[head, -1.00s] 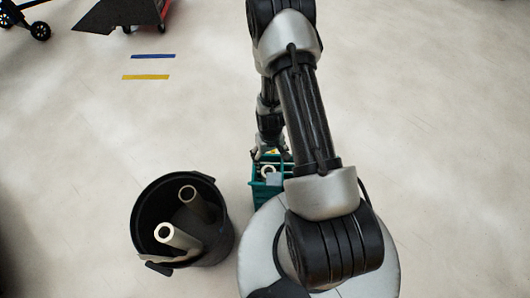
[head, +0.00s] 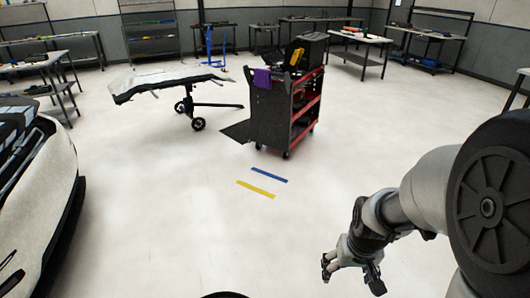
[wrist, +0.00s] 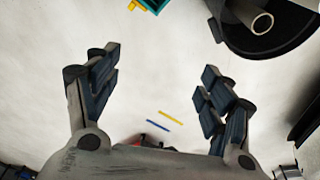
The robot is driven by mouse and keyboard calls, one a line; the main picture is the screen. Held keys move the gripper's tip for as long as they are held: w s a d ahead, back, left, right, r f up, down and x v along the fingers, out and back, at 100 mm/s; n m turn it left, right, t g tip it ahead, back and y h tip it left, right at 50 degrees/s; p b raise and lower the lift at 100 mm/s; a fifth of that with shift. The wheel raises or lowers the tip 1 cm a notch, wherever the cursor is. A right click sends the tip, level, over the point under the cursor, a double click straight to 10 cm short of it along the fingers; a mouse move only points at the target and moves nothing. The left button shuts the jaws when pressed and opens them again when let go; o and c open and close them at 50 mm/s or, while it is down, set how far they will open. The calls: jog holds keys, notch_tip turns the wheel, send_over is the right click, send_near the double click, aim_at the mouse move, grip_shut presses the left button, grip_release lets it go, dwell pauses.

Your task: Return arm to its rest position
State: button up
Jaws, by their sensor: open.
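My gripper (head: 350,272) is at the lower right of the head view, at the end of my bent arm, above the pale floor. The wrist view shows my gripper (wrist: 160,95) with its two fingers wide apart and nothing between them. A black bin (wrist: 235,38) with a pale roll in it is at the upper right of the wrist view, apart from the fingers. In the head view only the bin's dark rim (head: 225,295) shows at the bottom edge. A teal box (wrist: 152,4) is partly cut off at the top of the wrist view.
A black and red tool cart (head: 285,105) stands mid-room, beside a wheeled stand holding a pale panel (head: 170,82). A blue strip (head: 269,174) and a yellow strip (head: 256,189) lie on the floor. A white car (head: 50,190) is at left. Workbenches (head: 360,38) line the walls.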

jog(key=s+a+r+t, duration=0.1)
jog(key=s+a+r, duration=0.2)
jog(key=s+r, duration=0.5)
jog(key=s+a+r+t, duration=0.1)
jog(key=s+a+r, duration=0.2)
jog(key=s+r, duration=0.5)
jog(key=shift+s+r+n, duration=0.25)
jog(key=shift+r+n, duration=0.15)
